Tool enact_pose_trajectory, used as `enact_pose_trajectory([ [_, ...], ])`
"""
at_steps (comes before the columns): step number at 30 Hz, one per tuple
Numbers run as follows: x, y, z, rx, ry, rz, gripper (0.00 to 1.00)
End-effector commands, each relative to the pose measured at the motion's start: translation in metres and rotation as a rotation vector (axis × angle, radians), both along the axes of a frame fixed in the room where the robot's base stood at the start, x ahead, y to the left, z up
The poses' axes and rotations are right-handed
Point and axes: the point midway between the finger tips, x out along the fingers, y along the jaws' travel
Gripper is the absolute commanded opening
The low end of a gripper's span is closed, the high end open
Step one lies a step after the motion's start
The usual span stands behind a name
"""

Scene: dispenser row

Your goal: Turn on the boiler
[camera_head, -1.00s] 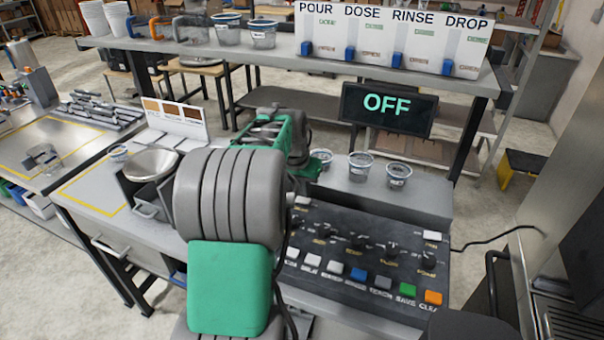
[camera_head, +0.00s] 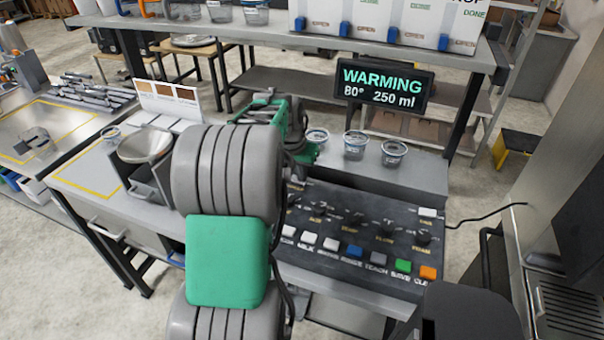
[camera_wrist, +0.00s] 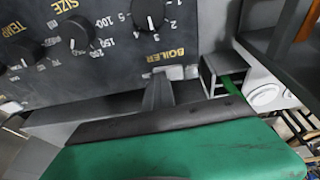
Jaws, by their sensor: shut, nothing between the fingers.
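The dark control panel (camera_head: 345,203) stands on the bench with knobs and a row of coloured buttons. Its black display (camera_head: 382,87) reads WARMING, 80°, 250 ml in green and white. The wrist view shows the panel (camera_wrist: 105,80) close up, with the BOILER label near its edge. A small pale piece, perhaps the boiler switch (camera_wrist: 175,72), sits beside that label. My gripper (camera_wrist: 158,90) is shut and empty, with its fingertips close below the label. I cannot tell whether they touch the switch. My arm hides the panel's left end in the head view.
Several clear cups stand on the ledge behind the panel, one of them a cup (camera_head: 355,144) near the middle. A metal bowl (camera_head: 145,145) stands left of my arm. A shelf (camera_head: 270,48) with dispensers runs above. A steel machine (camera_head: 560,270) stands at right.

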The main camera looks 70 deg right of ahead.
Motion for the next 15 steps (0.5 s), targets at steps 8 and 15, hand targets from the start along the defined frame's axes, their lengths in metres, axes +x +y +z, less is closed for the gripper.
enact_pose_trajectory([
  [8,0.0145,0.0007,0.0003,0.005,-0.001,0.009,0.00],
  [15,0.0131,-0.0003,0.0015,0.003,-0.002,0.006,0.00],
])
